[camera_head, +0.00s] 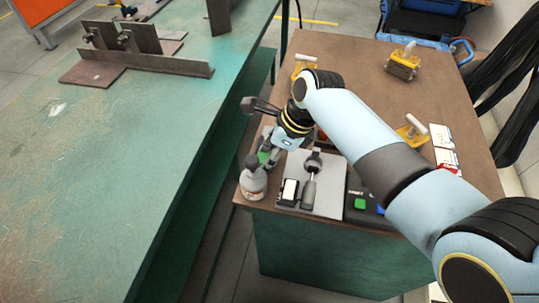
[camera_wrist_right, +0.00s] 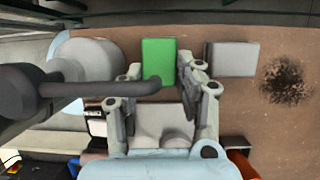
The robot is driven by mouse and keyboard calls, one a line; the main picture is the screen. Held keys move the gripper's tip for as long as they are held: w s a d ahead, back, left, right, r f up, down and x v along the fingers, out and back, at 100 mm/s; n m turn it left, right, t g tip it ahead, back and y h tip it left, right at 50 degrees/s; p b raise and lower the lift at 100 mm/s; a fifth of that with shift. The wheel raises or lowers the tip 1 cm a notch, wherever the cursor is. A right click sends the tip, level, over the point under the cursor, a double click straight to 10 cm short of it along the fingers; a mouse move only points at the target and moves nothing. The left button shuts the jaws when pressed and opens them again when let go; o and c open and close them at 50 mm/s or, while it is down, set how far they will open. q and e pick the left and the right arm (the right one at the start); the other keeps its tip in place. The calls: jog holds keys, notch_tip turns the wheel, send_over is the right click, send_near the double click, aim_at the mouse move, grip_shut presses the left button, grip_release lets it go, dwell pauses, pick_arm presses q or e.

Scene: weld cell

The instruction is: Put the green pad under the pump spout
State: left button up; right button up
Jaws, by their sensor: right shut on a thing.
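My right gripper (camera_head: 266,152) is shut on the green pad (camera_head: 263,158) at the left edge of the brown-topped bench. In the right wrist view the green pad (camera_wrist_right: 159,60) sits between the two fingertips. The pump bottle (camera_head: 253,182), pale with a dark top, stands just in front of the pad. In the right wrist view the bottle (camera_wrist_right: 92,62) is left of the gripper, and its dark pump spout (camera_wrist_right: 105,88) reaches across the near end of the pad. The height gap between spout and pad cannot be told. My left gripper is not in view.
A grey plate (camera_head: 328,197) with a dark-handled tool lies right of the bottle, beside a button box (camera_head: 360,204). A grey block (camera_wrist_right: 232,58) and a dark stain (camera_wrist_right: 285,80) lie right of the pad. The green table (camera_head: 130,170) stands left across a gap.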

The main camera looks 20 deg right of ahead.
jog(key=o, duration=0.6)
jog(key=shift+f, duration=0.1)
jog(key=shift+o, duration=0.2)
jog(key=p+v, duration=0.2)
jog(key=v, duration=1)
